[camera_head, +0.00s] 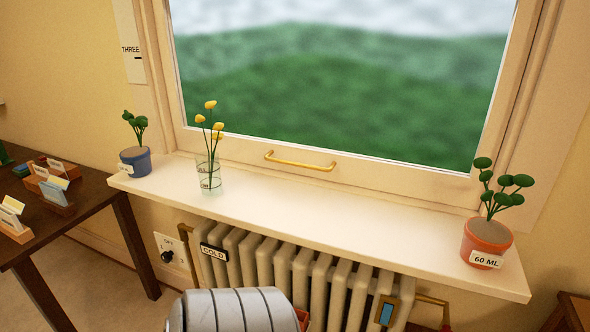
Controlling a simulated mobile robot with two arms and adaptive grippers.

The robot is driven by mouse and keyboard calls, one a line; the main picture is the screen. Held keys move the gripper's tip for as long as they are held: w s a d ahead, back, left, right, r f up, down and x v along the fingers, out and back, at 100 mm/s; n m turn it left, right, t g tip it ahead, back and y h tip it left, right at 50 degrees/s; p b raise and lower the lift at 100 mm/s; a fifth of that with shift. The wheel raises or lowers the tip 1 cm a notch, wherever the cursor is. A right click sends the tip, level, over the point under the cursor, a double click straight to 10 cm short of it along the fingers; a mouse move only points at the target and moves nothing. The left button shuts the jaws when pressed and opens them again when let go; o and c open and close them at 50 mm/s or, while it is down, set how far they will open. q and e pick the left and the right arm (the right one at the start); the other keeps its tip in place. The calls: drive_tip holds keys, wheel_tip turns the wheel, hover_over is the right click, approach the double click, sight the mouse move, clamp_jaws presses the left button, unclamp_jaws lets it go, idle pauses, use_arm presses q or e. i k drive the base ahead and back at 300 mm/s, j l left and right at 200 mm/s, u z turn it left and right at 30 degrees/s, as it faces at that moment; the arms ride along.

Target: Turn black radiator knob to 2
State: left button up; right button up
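The black radiator knob (167,256) sits on a pale plate (172,250) low on the wall, left of the radiator, under the left part of the windowsill. The plate has small markings too small to read, so I cannot tell the knob's setting. The cream radiator (283,268) stands under the sill, with a sign reading "COLD" (213,252) at its upper left. Neither of my grippers shows in the head view, and nothing is seen touching the knob.
The windowsill (330,225) juts out above the radiator. It holds a blue pot (135,161), a glass of yellow flowers (208,175) and an orange pot labelled "60 ML" (486,243). A dark table (85,205) with small card holders stands left of the knob.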

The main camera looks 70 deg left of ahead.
sight(167, 257)
drive_tip(key=u, duration=3.25)
drive_tip(key=i+j+z, duration=0.1)
drive_tip(key=j, duration=0.25)
drive_tip(key=i+j+z, duration=0.1)
drive_tip(key=j, duration=0.25)
drive_tip(key=i+j+z, duration=0.1)
drive_tip(key=j, duration=0.25)
